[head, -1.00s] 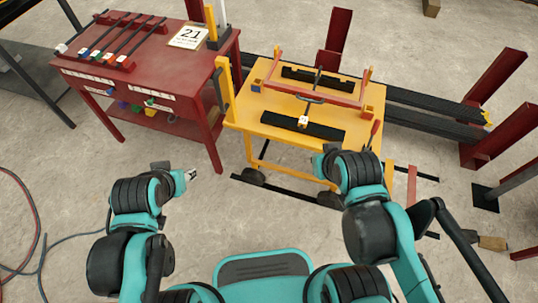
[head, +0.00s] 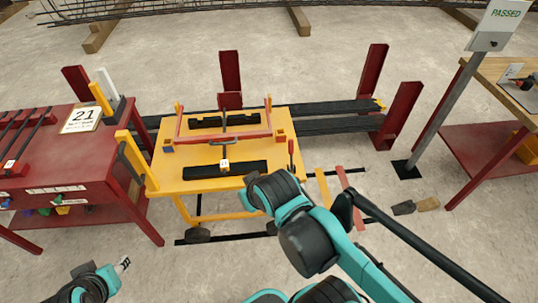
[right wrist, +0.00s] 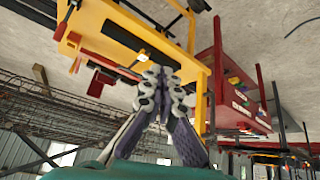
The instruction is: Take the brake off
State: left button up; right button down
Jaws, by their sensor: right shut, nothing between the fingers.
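The yellow cart (head: 215,183) stands ahead of me on dark wheels. A lever with a red handle (head: 291,148) stands upright at its right edge; I take this for the brake lever. In the head view my right arm's end is just in front of the cart's front right corner, and its fingers are hidden there. In the right wrist view my right gripper (right wrist: 163,73) is shut and empty, apart from the lever as far as I can tell. My left gripper (head: 123,264) is low at the left, over the floor; its finger gap is too small to read.
A red table (head: 125,190) with a "21" sign stands close to the cart's left. Dark rails (head: 335,124) run behind the cart between red posts (head: 400,115). Floor between is mostly clear.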

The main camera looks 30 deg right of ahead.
jog(key=w+d+f+n+g+h+p, duration=0.1)
jog(key=w+d+h, duration=0.1)
jog(key=w+d, duration=0.35)
jog(key=w+d+n+g+h+p, duration=0.1)
jog(key=w+d+n+h, duration=0.15)
jog(key=w, duration=0.65)
jog(key=w+d+f+g+h, duration=0.1)
jog(key=w+d+h, duration=0.2)
jog(key=w+d, duration=0.3)
jog(key=w+d+f+g+h, duration=0.1)
jog(key=w+d+f+h, duration=0.1)
jog(key=f, duration=0.4)
jog(key=w+d+f+n+g+h+p, duration=0.1)
jog(key=w+d+f+h, duration=0.1)
jog(key=f, duration=0.3)
jog(key=w+d+f+g+h+p, duration=0.1)
jog(key=w+d+f+h, duration=0.1)
jog(key=f, duration=0.4)
jog(key=shift+w+d+f+n+h, duration=0.1)
jog(key=shift+w+f+n+h, duration=0.2)
jog(key=shift+w+h, duration=0.2)
jog(key=shift+s+d+f, duration=0.1)
jog(key=shift+s+f, duration=0.1)
jog(key=shift+f, duration=0.4)
